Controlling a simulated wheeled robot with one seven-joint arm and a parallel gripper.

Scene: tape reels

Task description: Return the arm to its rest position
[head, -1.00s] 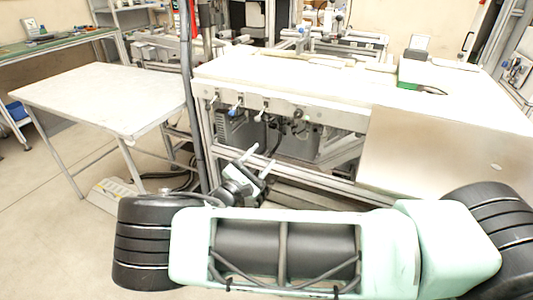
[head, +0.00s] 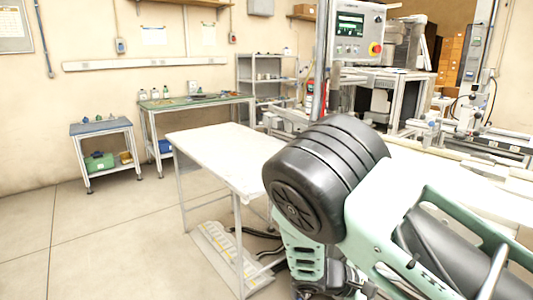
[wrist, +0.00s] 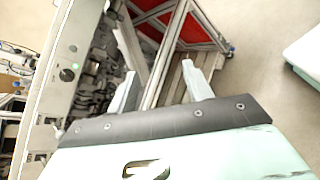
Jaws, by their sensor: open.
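My gripper (wrist: 158,72) shows in the wrist view with its two pale fingers spread apart. Nothing is between them. It hangs in the air beside a pale machine front (wrist: 62,75) on the left and a metal frame with red panels (wrist: 180,25) beyond. In the head view my arm's black joint and mint-green links fill the lower right, and my gripper is hidden or out of frame there.
In the head view a white table (head: 215,150) stands left of my arm. A green-topped bench (head: 195,102) and a small cart (head: 100,128) are farther back. A control panel (head: 357,30) is at upper right. Floor at lower left is clear.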

